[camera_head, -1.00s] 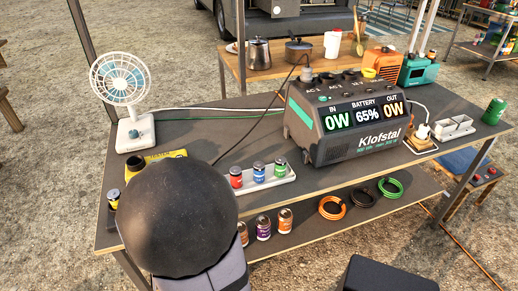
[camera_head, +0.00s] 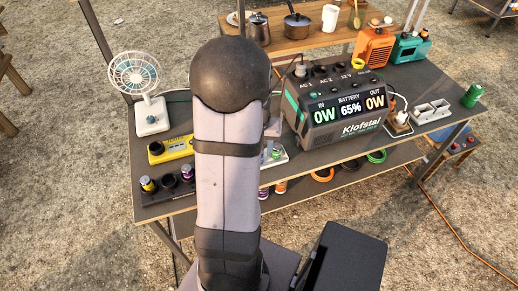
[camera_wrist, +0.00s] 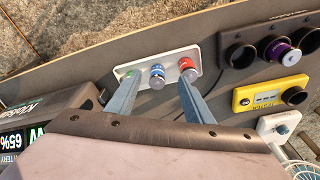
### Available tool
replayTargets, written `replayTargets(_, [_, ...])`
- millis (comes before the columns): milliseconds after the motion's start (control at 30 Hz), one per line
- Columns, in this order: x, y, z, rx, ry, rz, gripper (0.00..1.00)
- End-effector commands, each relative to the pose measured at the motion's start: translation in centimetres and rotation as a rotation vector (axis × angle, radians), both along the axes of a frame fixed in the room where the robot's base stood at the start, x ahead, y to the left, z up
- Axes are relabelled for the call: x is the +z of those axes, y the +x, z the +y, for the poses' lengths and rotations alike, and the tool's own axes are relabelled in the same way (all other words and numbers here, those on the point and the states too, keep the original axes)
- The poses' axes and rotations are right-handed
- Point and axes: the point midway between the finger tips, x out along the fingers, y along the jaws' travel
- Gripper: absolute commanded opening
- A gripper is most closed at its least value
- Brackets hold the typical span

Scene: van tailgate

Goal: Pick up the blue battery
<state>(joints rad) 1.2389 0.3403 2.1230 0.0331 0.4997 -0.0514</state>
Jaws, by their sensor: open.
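The blue battery (camera_wrist: 157,72) stands in a white tray (camera_wrist: 160,59) in the wrist view, between a green battery (camera_wrist: 129,74) and a red battery (camera_wrist: 187,64). My gripper (camera_wrist: 159,80) is open and empty. Its fingers reach over the tray on either side of the blue battery, the left one by the green battery and the right one by the red. I cannot tell how far above the battery the fingertips are. In the head view my arm hides the blue and red batteries and my fingers; only the tray's right end (camera_head: 285,156) shows.
A black holder with round cups (camera_wrist: 240,56) holds a purple-topped battery (camera_wrist: 283,52). A yellow unit (camera_wrist: 250,98) and a fan (camera_head: 135,75) stand beside it. The large power station (camera_head: 335,110) stands right of the tray. Coiled cables and cans lie on the lower shelf.

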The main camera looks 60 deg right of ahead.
Motion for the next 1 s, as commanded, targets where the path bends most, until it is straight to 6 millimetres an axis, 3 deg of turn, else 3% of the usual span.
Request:
replayTargets(33, [0.5,0.5,-1.4,0.007,-0.044,-0.015,0.47])
replayTargets(167, [0.7,0.9,-2.3,0.026,-0.088,-0.024,0.47])
replayTargets(833, [-1.7,1.1,-2.8,0.036,-0.089,-0.023,0.47])
replayTargets(1000, [-3.2,1.0,-3.0,0.036,-0.085,-0.021,0.47])
